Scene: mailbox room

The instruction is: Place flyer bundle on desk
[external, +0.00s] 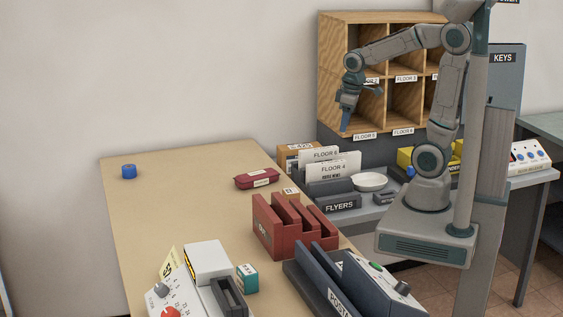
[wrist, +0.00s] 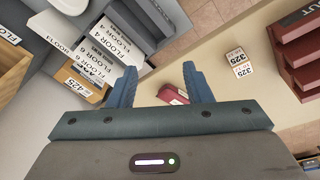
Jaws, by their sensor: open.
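My gripper (external: 345,124) is open and empty, its blue fingers pointing down in front of the lower left cubby and above the floor dividers. In the wrist view my fingers (wrist: 159,70) are spread apart. The desk (external: 200,215) is the tan table on the left. A dark FLYERS holder (external: 331,205) stands on the grey side table (external: 375,217), with white FLOOR cards (external: 333,166) behind it. I cannot pick out the flyer bundle for certain. A dark red labelled pouch (external: 257,179) lies on the desk; it also shows between my fingers (wrist: 172,95).
The wooden cubby unit (external: 324,75) stands behind my gripper. A white bowl (external: 369,182) sits by the cards. A red sorter (external: 280,235) and dark blue sorter (external: 318,280) stand along the desk's right side. A blue cap (external: 129,171) is at far left. The desk's left half is mostly clear.

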